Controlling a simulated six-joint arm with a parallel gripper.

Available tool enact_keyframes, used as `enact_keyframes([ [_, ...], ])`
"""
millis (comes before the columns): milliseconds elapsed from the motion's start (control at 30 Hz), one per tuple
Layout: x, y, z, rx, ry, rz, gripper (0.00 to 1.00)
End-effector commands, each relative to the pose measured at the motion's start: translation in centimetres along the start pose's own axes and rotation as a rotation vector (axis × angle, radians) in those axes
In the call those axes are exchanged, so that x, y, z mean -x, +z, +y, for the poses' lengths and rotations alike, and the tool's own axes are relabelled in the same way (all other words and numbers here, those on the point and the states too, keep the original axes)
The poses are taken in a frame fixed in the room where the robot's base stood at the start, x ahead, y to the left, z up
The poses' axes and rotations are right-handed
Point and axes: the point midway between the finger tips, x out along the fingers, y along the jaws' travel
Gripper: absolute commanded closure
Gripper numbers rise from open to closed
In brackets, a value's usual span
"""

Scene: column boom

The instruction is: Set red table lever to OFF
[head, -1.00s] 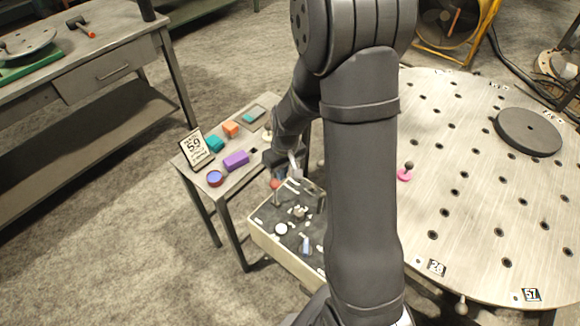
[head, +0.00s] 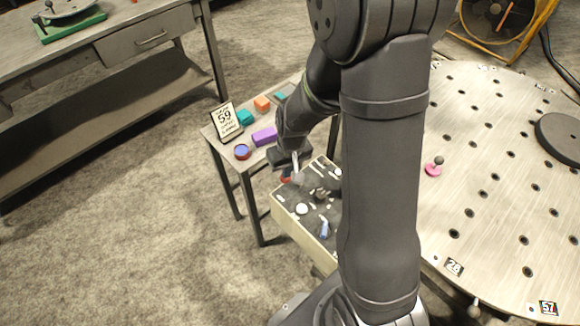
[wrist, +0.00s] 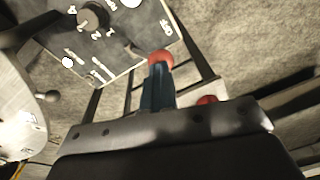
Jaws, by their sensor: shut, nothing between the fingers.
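The red lever's round knob (head: 286,176) shows at the far left corner of the dark control panel (head: 317,193), partly hidden by my gripper (head: 293,168). In the wrist view, the red knob (wrist: 160,58) lies right at the tips of my shut fingers (wrist: 158,84), at the panel's edge. I cannot tell whether they touch it. Nothing is held between the fingers.
The panel also carries a white knob (head: 302,209) and a blue lever (head: 324,229). A side table behind holds a purple block (head: 264,137), a round blue piece (head: 242,152) and a sign (head: 226,121). A large round perforated table (head: 490,190) stands at right.

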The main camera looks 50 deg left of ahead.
Motion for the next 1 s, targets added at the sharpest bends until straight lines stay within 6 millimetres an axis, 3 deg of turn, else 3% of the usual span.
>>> enact_keyframes([
  [567, -0.3, 0.7, -0.2, 0.0, -0.007, -0.021, 1.0],
  [800, 3.2, 0.0, 2.6, -0.004, -0.003, 0.0, 1.0],
  [1000, 6.2, 0.6, 0.2, 0.003, -0.002, 0.002, 1.0],
])
